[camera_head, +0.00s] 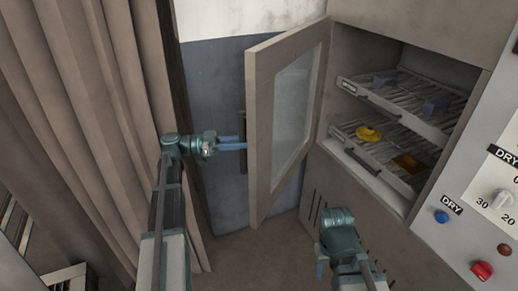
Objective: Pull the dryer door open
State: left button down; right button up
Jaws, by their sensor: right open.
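The dryer door (264,130) is a beige framed panel with a glass window (291,100). It stands swung wide open to the left of the dryer opening. A dark upright handle (243,162) is on its outer side. My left gripper (231,143) has its blue fingers at the handle; I cannot tell whether they touch or grip it. My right gripper (320,268) is open, low in front of the dryer, below the door and apart from it. Part of it is hidden by its own wrist.
Inside the dryer are two wire racks; the lower rack (350,151) holds yellow and orange-brown pieces, the upper rack (352,88) purplish ones. A control panel (440,237) with a knob and buttons is on the right. A brown curtain (75,110) hangs close on the left.

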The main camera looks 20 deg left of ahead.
pick_arm(q)
jog(key=shift+w+a, duration=0.5)
jog(key=shift+a, duration=0.4)
jog(key=c, duration=0.6)
grip_release()
jog(key=shift+w+d, duration=0.1)
jog(key=shift+d, duration=0.05)
jog(key=v, duration=0.7)
jog(key=shift+a, duration=0.3)
